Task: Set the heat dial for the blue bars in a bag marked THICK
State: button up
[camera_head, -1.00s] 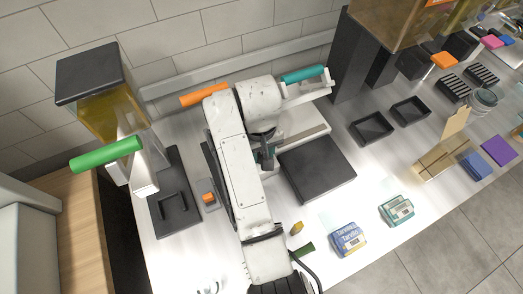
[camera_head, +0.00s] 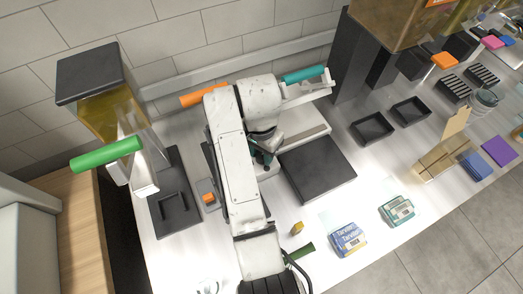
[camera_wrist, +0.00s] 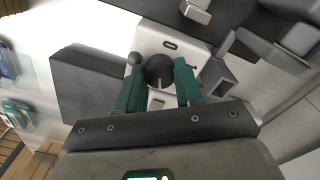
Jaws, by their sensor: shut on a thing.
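The heat dial (camera_wrist: 159,72) is a round dark knob with a light pointer line on the white panel (camera_wrist: 147,42), seen in the wrist view. My gripper (camera_wrist: 158,66) has its two green fingers on either side of the knob, shut on it. In the head view my gripper (camera_head: 264,158) is at the white machine, left of its black plate (camera_head: 318,168); the dial is hidden there.
A teal handle (camera_head: 304,74) and an orange handle (camera_head: 205,95) are behind my arm. A green-handled dispenser (camera_head: 107,153) stands left. Two packets, blue-yellow (camera_head: 348,240) and teal (camera_head: 397,211), lie near the front edge. Black trays (camera_head: 372,128) sit at right.

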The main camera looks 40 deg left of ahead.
aim_at(260, 154)
jog(key=shift+r+m, duration=0.1)
jog(key=shift+m, duration=2)
jog(key=o, duration=1)
jog(key=shift+o, duration=0.2)
jog(key=r, duration=0.7)
jog(key=shift+w+a+r, duration=0.15)
jog(key=shift+a, duration=0.1)
jog(key=shift+r, duration=1.65)
